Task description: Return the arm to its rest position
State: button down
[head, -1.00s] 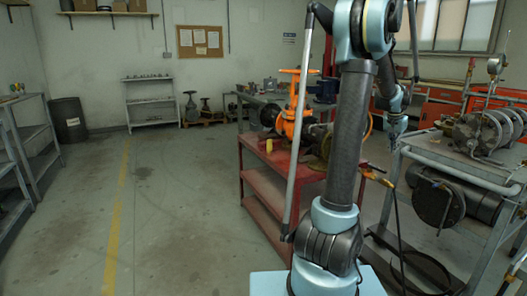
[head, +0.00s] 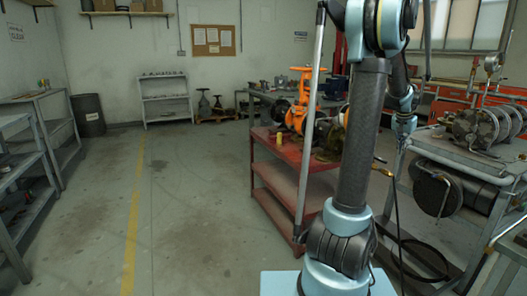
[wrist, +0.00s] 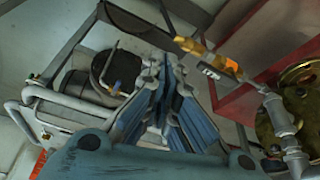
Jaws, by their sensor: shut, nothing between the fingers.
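My arm rises from its light blue base in the middle right of the head view, bends at the top and comes down on the right. My gripper (head: 403,128) hangs at its end, in the air between the red cart and the grey cart. In the wrist view my gripper (wrist: 165,88) has its blue-padded fingers together with nothing between them. The orange gate valve (head: 303,98) stands on the red cart (head: 283,150), left of my arm and apart from the gripper. My arm hides part of that cart.
The grey cart (head: 450,158) with a finned machine (head: 488,127) stands close on the right. A hose with a yellow-orange fitting (wrist: 195,45) and a brass disc (wrist: 297,100) show in the wrist view. Shelves line the left (head: 45,130). The floor along the yellow line (head: 135,210) is clear.

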jog(key=s+a+n+y, duration=0.15)
jog(key=s+a, duration=0.45)
jog(key=a, duration=0.7)
jog(key=s+a+n, duration=0.3)
jog(key=s+a, duration=0.2)
jog(key=a, duration=0.8)
jog(key=s+a+f+n, duration=0.2)
jog(key=s+a+f, duration=0.2)
jog(key=s+a, duration=0.1)
jog(key=s+a+f+n+y, duration=0.1)
jog(key=s+a+f, duration=0.3)
jog(key=s, duration=0.4)
jog(key=s+a+f+n, duration=0.3)
jog(key=s+a+f, duration=0.1)
jog(key=s+a, duration=0.2)
jog(key=shift+s, duration=0.4)
jog(key=shift+d+y, duration=0.15)
jog(key=shift+y, duration=0.1)
